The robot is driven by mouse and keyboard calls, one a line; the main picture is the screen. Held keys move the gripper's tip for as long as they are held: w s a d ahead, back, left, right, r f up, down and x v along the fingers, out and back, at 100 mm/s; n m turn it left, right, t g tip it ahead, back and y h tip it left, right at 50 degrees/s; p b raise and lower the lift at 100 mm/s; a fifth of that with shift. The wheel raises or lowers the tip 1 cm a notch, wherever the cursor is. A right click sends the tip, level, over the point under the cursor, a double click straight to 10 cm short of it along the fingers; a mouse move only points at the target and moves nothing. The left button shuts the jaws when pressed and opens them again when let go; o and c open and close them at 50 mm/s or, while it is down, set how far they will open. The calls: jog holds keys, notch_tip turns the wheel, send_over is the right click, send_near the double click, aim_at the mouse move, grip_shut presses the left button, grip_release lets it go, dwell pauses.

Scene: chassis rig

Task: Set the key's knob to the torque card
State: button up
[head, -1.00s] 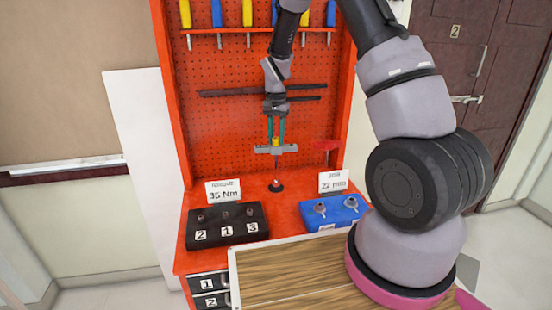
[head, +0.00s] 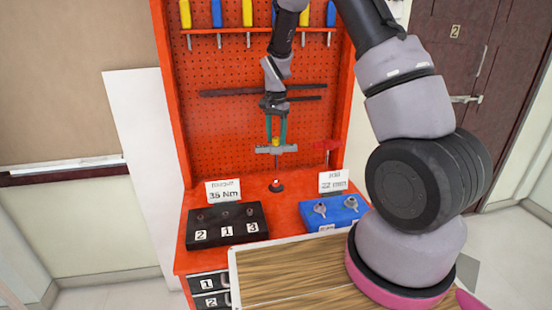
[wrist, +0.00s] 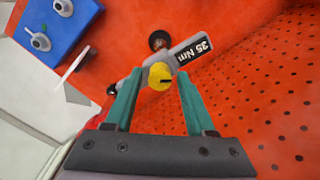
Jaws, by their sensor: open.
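The key (head: 264,150) stands upright on the red bench, its grey crossbar topped by a yellow knob (head: 276,141). In the wrist view the knob (wrist: 160,76) is round with a dark mark, and a dark label (wrist: 193,51) on the crossbar ends in "5 Nm"; its first digit is unclear. The torque card (head: 223,191) reads 35 Nm. My gripper (head: 276,138) is above the key with its teal fingers open, one on each side of the knob. In the wrist view the fingers (wrist: 156,90) show a gap to the knob.
A black block (head: 228,234) with sockets numbered 2, 1, 3 sits at the front left. A blue block (head: 345,222) with two metal pieces stands at the right, behind it a job card (head: 332,181) reading 22 mm. The red pegboard (head: 230,130) rises close behind the key.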

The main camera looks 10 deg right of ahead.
jog(key=shift+r, duration=2.85)
